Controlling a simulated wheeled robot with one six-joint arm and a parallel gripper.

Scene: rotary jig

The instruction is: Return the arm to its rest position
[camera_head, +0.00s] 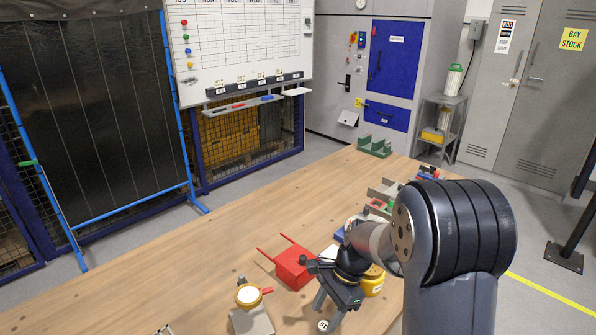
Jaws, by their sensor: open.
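My arm comes in from the right and bends down over the wooden table (215,270). My gripper (326,312) hangs low over the near right part of the table, its fingers pointing down and toward the front. It looks open, and I see nothing held between its fingers. A grey block with a round cream-topped disc and a small red lever (251,311) stands to its left. A red box with two thin red bars (294,267) lies just behind and left of the gripper. A yellow round part (372,283) is close to its right, partly hidden by the arm.
A green bracket (374,147) stands at the table's far end. Red, green and grey parts (380,200) sit along the right side, partly behind my arm. The table's left and middle are mostly clear. A whiteboard (240,45) and mesh fence stand beyond.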

